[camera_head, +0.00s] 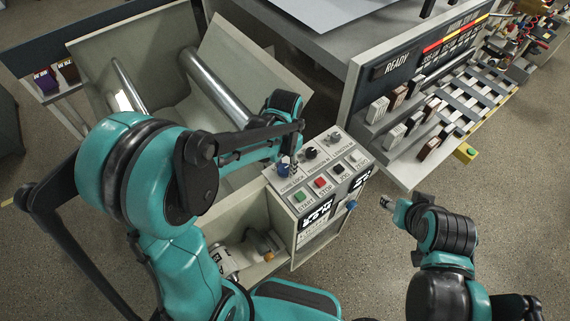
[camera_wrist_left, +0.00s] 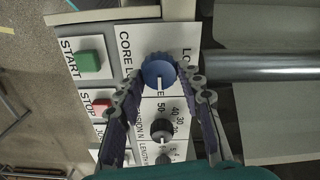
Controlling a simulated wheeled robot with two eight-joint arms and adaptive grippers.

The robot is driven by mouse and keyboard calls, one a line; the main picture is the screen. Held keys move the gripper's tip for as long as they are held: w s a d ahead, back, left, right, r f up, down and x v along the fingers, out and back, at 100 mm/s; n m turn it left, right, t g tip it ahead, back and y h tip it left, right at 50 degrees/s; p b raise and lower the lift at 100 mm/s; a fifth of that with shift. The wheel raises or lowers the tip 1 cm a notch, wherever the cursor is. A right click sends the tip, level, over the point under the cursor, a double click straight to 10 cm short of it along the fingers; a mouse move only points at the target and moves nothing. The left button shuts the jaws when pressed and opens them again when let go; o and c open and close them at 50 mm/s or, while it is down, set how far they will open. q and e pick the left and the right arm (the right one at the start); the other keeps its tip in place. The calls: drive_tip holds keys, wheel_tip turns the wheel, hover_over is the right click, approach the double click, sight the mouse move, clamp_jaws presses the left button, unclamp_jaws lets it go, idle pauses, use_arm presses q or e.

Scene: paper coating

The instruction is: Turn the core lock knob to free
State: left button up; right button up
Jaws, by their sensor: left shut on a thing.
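The blue core lock knob (camera_head: 283,171) sits at the left corner of the grey control panel (camera_head: 313,167) in the head view. In the left wrist view the knob (camera_wrist_left: 158,72) has a white pointer line toward the bottom of the picture. "CORE L…" is printed to its left and "LO…" to its right; a partly hidden label ending in "E" is below. My left gripper (camera_head: 289,160) is over the knob, shut on it with one finger on either side in the left wrist view (camera_wrist_left: 163,84). My right gripper (camera_head: 392,203) is right of the panel, away from it; its finger opening is unclear.
Black tension (camera_head: 310,153) and length (camera_head: 333,139) knobs adjoin on the panel. Green start (camera_head: 299,196), red stop (camera_head: 320,182) and white buttons line its front. Metal rollers (camera_head: 213,85) stand behind. A READY display (camera_head: 396,65) is at the right.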

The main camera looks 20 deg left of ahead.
sight(285, 167)
use_arm(q)
drive_tip(key=o, duration=1.2)
drive_tip(key=shift+c, duration=0.2)
drive_tip(key=shift+r, duration=0.15)
wheel_tip(285, 167, up, 12)
